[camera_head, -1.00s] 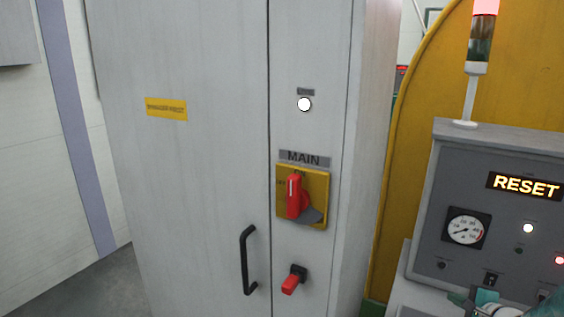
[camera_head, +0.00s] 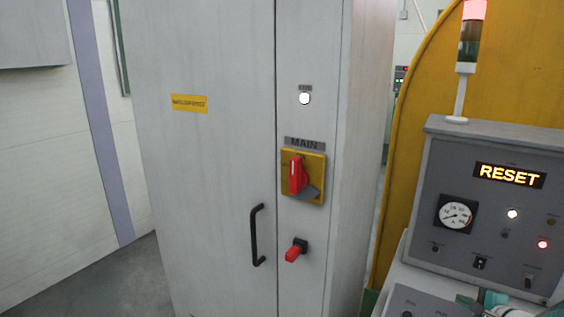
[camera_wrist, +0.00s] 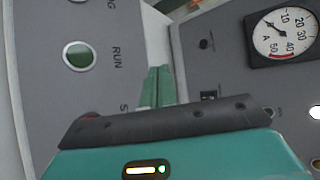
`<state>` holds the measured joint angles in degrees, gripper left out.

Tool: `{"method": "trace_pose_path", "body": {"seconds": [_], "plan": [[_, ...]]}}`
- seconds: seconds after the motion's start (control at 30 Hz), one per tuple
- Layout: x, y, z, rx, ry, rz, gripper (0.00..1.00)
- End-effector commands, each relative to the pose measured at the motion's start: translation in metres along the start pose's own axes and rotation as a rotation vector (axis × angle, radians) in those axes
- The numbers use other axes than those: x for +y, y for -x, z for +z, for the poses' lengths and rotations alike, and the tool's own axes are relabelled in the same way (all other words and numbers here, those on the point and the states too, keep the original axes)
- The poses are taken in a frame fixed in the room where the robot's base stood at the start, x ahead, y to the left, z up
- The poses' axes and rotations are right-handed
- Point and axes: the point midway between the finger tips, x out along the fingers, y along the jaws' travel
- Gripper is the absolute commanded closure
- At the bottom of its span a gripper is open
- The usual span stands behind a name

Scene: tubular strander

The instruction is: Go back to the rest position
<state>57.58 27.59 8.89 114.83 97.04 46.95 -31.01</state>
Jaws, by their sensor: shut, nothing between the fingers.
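My gripper (camera_wrist: 159,76) shows in the wrist view as two green fingers close together beyond a dark bar and my teal wrist housing. It is shut with nothing held. The fingers are in front of a grey control panel (camera_wrist: 110,118), between a round green RUN button (camera_wrist: 78,56) on the left and a gauge (camera_wrist: 282,35) on the right. Whether the fingertips touch the panel cannot be told. In the head view, only a small teal part of my arm shows at the bottom right edge, in front of the console (camera_head: 440,165).
A tall grey cabinet (camera_head: 215,190) with a black handle (camera_head: 255,235) and a red MAIN switch (camera_head: 297,174) stands left of the console. A lit RESET display (camera_head: 509,175) and a signal tower (camera_head: 467,45) are at the right. Open floor (camera_head: 125,275) lies at lower left.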

Motion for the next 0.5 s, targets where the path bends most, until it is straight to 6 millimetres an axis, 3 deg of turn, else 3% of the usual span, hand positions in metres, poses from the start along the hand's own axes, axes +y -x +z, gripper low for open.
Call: {"method": "trace_pose_path", "body": {"seconds": [0.03,0.37,0.5], "plan": [[-0.007,-0.002,0.018,-0.026,0.037,0.014,1.00],[-0.020,0.002,0.120,-0.178,0.269,0.150,1.00],[-0.020,0.015,0.181,-0.263,0.424,0.234,1.00]]}}
